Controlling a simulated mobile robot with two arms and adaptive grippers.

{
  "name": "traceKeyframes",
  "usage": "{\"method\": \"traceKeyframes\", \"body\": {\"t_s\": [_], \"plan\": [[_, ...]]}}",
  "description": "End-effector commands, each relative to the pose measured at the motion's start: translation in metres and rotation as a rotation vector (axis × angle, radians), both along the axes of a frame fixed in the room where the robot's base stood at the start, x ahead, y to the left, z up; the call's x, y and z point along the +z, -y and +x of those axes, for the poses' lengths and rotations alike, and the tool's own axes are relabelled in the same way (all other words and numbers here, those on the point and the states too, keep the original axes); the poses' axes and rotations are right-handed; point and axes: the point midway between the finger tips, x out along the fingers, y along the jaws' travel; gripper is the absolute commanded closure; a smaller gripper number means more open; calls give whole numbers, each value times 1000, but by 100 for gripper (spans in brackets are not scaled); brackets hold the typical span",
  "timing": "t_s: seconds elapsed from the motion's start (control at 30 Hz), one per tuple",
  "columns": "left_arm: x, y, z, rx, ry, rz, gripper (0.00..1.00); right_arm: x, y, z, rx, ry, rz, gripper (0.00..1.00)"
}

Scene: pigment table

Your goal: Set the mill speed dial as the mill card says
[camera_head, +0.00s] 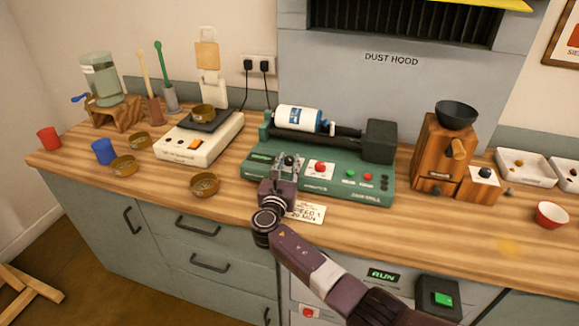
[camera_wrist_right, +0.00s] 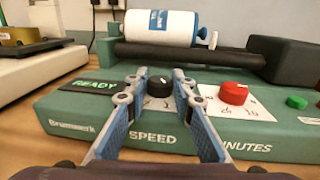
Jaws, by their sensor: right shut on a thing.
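The green ball mill (camera_head: 345,184) stands mid-table with a white and blue jar (camera_head: 298,121) lying on its rollers. Its black speed dial (camera_wrist_right: 158,85), above the word SPEED, has a white mark on top; the number it points at is hidden. My right gripper (camera_head: 289,160) is shut on this dial, one fingertip on each side, as the right wrist view (camera_wrist_right: 158,84) shows. The mill card (camera_head: 306,212) lies in front of the mill, partly covered by my gripper; it seems to read SPEED 1 and a minutes line. My left gripper is out of view.
Beside the speed dial is a red minutes dial (camera_wrist_right: 233,93), then a green button (camera_wrist_right: 297,102). The mill's display (camera_wrist_right: 93,86) reads READY. A scale (camera_head: 199,144) stands left of the mill, a wooden grinder (camera_head: 432,150) right. The front right of the table is mostly clear.

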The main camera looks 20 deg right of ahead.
Motion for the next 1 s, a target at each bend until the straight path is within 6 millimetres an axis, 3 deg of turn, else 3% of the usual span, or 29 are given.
{"method": "traceKeyframes", "body": {"t_s": [0.2, 0.77, 0.8, 0.93, 1.0], "plan": [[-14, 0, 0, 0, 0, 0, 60, -2, -2, 1, -77, 0, 0, 100], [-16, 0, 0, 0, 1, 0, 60, 0, -1, 1, -106, 0, 0, 100], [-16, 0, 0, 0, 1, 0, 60, 0, -1, 1, -105, 0, 0, 73], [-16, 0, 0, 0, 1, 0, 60, 0, -1, 1, -105, 0, 0, 60], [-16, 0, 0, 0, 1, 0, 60, 0, -1, 1, -105, 0, 0, 60]]}}
